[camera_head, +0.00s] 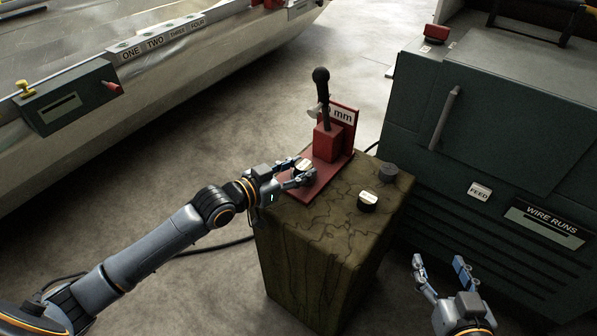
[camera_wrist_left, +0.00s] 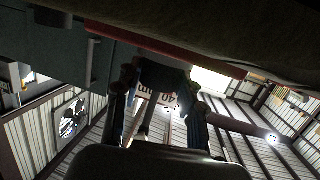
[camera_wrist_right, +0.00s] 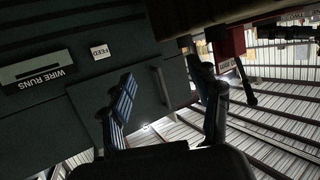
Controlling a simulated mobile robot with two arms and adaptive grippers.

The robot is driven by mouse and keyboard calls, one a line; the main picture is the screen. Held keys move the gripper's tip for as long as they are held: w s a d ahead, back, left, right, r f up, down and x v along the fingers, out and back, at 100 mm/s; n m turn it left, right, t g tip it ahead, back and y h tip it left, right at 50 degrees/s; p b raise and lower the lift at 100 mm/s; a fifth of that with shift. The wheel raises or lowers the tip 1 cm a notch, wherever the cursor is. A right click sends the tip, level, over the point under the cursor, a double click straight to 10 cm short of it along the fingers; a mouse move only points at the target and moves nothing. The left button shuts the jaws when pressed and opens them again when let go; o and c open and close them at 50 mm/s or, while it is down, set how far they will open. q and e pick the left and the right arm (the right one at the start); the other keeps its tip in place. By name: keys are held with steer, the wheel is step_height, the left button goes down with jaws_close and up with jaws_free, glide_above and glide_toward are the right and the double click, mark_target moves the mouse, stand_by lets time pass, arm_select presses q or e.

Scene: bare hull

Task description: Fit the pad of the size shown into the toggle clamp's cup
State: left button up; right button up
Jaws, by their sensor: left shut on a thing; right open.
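The red toggle clamp (camera_head: 327,143) stands on a red base plate with its black ball-topped lever (camera_head: 322,90) upright. The sign (camera_head: 341,114) behind it shows "mm"; its number is partly covered. My left gripper (camera_head: 303,175) is shut on a pale-topped pad (camera_head: 304,165) low over the front of the base plate. A white "40 mm" label (camera_wrist_left: 157,97) shows upside down between the fingers in the left wrist view; I cannot tell what bears it. The cup is not clearly visible. My right gripper (camera_head: 440,270) is open and empty, right of the stand.
A black pad with a white top (camera_head: 368,201) and a dark grey pad (camera_head: 388,171) sit on the stand (camera_head: 335,235), right of the clamp. A green cabinet (camera_head: 480,130) stands close on the right. A pale hull (camera_head: 150,90) runs along the upper left, with open floor between.

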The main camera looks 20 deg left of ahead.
mark_target(297, 170)
arm_select(q)
steer(key=shift+f, duration=0.1)
arm_select(e)
steer(key=shift+r, duration=0.15)
arm_select(q)
steer(key=o, duration=1.3)
steer(key=shift+c, duration=0.2)
arm_select(e)
steer(key=shift+w, duration=0.1)
arm_select(q)
steer(key=shift+s+a, duration=0.1)
steer(key=shift+s, duration=0.05)
steer(key=p+v, duration=0.2)
steer(key=v, duration=0.4)
steer(key=p+v, duration=0.1)
steer(key=v, duration=0.4)
steer(key=shift+s+a, duration=0.2)
steer(key=shift+s, duration=0.1)
arm_select(e)
steer(key=s+d+f+g+h, duration=0.2)
steer(key=s+d+f+g, duration=0.2)
steer(key=s+f+g, duration=0.3)
steer(key=s+f, duration=0.2)
steer(key=s, duration=0.1)
steer(key=shift+s+f+g, duration=0.15)
steer(key=shift+s+g, duration=0.05)
steer(key=shift+g, duration=0.2)
